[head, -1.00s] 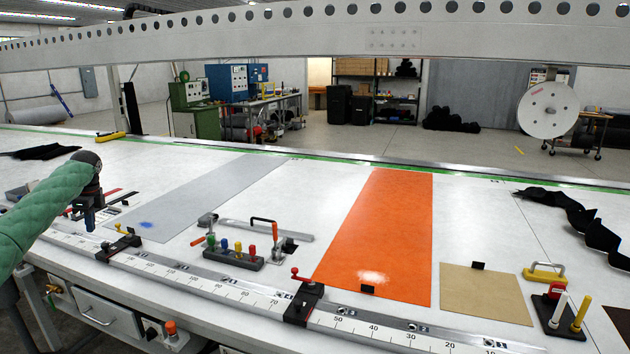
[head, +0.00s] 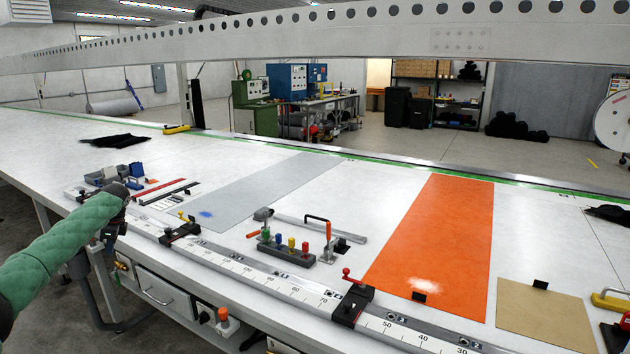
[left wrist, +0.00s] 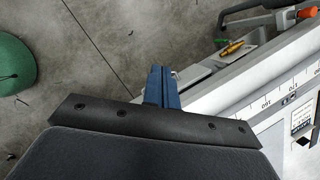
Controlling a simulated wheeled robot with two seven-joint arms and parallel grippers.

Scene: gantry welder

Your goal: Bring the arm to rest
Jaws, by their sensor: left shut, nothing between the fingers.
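My left arm, in a green quilted sleeve, comes in from the left in the head view. My left gripper (head: 109,240) hangs at the front edge of the long white table (head: 225,150), by the ruler rail. In the left wrist view its blue fingers (left wrist: 162,88) are together with nothing between them, above the grey floor just off the table edge. My right gripper is in neither view.
The ruler rail (head: 245,267) with black stops runs along the front edge. Near the arm lie a blue-and-grey tray of items (head: 115,174) and red and black strips (head: 165,190). A grey sheet (head: 262,188) and an orange sheet (head: 437,240) lie flat. Below hangs a drawer (head: 165,290).

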